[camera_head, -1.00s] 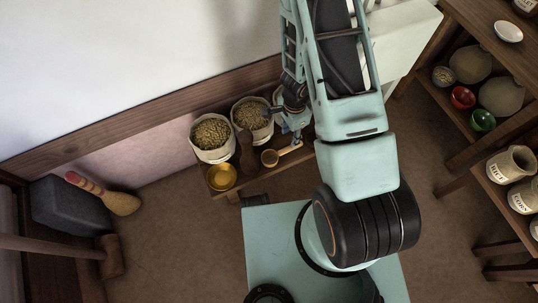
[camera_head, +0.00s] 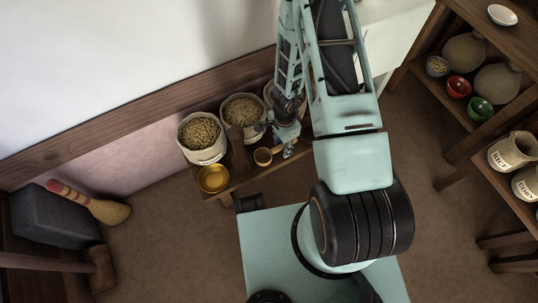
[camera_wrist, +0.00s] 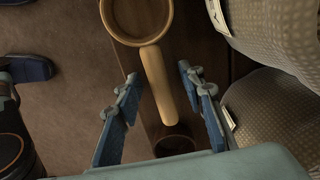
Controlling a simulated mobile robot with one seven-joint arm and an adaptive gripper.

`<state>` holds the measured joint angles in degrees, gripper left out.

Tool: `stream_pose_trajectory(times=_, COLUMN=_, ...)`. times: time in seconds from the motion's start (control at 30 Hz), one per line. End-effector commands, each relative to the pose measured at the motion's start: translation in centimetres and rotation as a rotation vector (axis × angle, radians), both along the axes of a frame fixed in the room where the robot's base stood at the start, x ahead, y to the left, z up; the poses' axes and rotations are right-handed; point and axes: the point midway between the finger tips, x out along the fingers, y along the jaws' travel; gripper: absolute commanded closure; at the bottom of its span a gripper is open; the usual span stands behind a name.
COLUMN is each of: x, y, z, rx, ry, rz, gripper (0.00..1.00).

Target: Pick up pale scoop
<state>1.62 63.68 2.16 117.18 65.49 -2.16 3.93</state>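The pale scoop (camera_head: 263,156) lies on the low wooden bench (camera_head: 246,181), its round bowl toward the bench's front edge in the head view. In the wrist view its bowl is at the top and its pale wooden handle (camera_wrist: 158,85) points down between my two blue fingers. My gripper (camera_wrist: 162,95) is open, one finger on each side of the handle, with a gap visible on both sides. In the head view my gripper (camera_head: 287,147) is over the handle and hides most of it.
Sacks of grain (camera_head: 202,134) stand behind the scoop, close to my gripper on the right of the wrist view. A dark round object (camera_wrist: 175,143) lies beyond the handle's end.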

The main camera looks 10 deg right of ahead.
Motion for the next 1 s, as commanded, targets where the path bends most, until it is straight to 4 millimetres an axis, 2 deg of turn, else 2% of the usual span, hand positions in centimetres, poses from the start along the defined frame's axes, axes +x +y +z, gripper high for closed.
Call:
stream_pose_trajectory(times=0.07, x=0.0, y=0.0, z=0.1, rx=0.0, ry=0.0, rz=0.001, gripper=0.64)
stream_pose_trajectory(times=0.4, x=0.0, y=0.0, z=0.1, rx=0.001, ry=0.0, rz=0.001, gripper=1.0)
stream_pose_trajectory(times=0.77, x=0.0, y=0.0, z=0.2, rx=0.001, ry=0.0, rz=0.001, gripper=1.0)
stream_pose_trajectory(times=1.0, x=0.0, y=-0.3, z=1.5, rx=0.001, ry=0.0, rz=0.002, gripper=1.0)
